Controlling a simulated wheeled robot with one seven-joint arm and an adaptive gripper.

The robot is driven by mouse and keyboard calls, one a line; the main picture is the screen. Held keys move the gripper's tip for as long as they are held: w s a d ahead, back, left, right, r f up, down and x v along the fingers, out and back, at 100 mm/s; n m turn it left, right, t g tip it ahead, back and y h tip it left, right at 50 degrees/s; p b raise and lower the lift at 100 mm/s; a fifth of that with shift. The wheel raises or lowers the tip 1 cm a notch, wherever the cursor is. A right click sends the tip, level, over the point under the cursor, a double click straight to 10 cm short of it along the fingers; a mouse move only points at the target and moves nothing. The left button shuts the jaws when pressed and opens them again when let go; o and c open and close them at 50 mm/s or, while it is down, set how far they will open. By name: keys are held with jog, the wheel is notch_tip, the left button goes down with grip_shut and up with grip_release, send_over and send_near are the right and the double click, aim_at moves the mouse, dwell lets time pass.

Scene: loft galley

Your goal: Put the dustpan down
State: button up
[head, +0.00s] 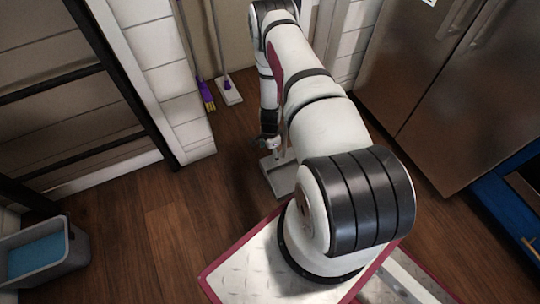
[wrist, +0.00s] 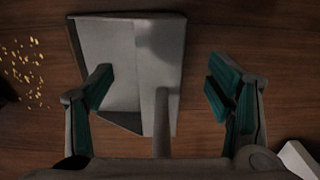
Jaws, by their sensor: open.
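The grey dustpan (head: 284,181) appears to lie on the wooden floor beyond my base, partly hidden by my arm in the head view. In the wrist view the dustpan (wrist: 115,55) fills the upper middle, with its handle (wrist: 161,125) running down toward my palm. My gripper (wrist: 158,82) is open, with one teal-padded finger on each side of the handle and a gap visible on both sides. In the head view my gripper (head: 269,143) is small and dark, right at the dustpan's far side.
Yellow crumbs (wrist: 22,65) lie on the floor left of the dustpan. A broom (head: 205,95) and a mop (head: 230,92) stand in the back recess. A grey bucket (head: 74,250) is at lower left, a dark ladder (head: 130,80) at left, a steel fridge (head: 425,85) at right.

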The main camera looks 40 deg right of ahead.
jog(key=w+a+r+n, duration=0.2)
jog(key=w+r, duration=0.2)
jog(key=r, duration=0.8)
jog(key=w+a+r+n, duration=0.2)
jog(key=w+r+n, duration=0.15)
jog(key=r, duration=0.85)
jog(key=s+a+r+n, duration=0.1)
jog(key=a+r, duration=0.2)
jog(key=r, duration=0.4)
jog(key=s+a+r+n+y, duration=0.1)
jog(key=a+r+n, duration=0.15)
jog(key=r, duration=0.45)
jog(key=s+a+r+n, duration=0.1)
jog(key=a+r, duration=0.2)
jog(key=r, duration=0.4)
jog(key=s+a+r+n, duration=0.3)
jog(key=s+a+r, duration=0.1)
jog(key=s+r, duration=0.4)
jog(key=s+a+r+n, duration=0.3)
jog(key=s+a+r, duration=0.1)
jog(key=s+r, duration=0.3)
jog(key=s+r+n, duration=0.1)
jog(key=s+n, duration=0.1)
jog(key=s, duration=0.7)
jog(key=s+a+r+n+h, duration=0.1)
jog(key=s+r+n, duration=0.1)
jog(key=s, duration=0.7)
jog(key=shift+s+a+r+n+p, duration=0.15)
jog(key=shift+s+a+n+p, duration=0.05)
jog(key=shift+s+n+p, duration=0.2)
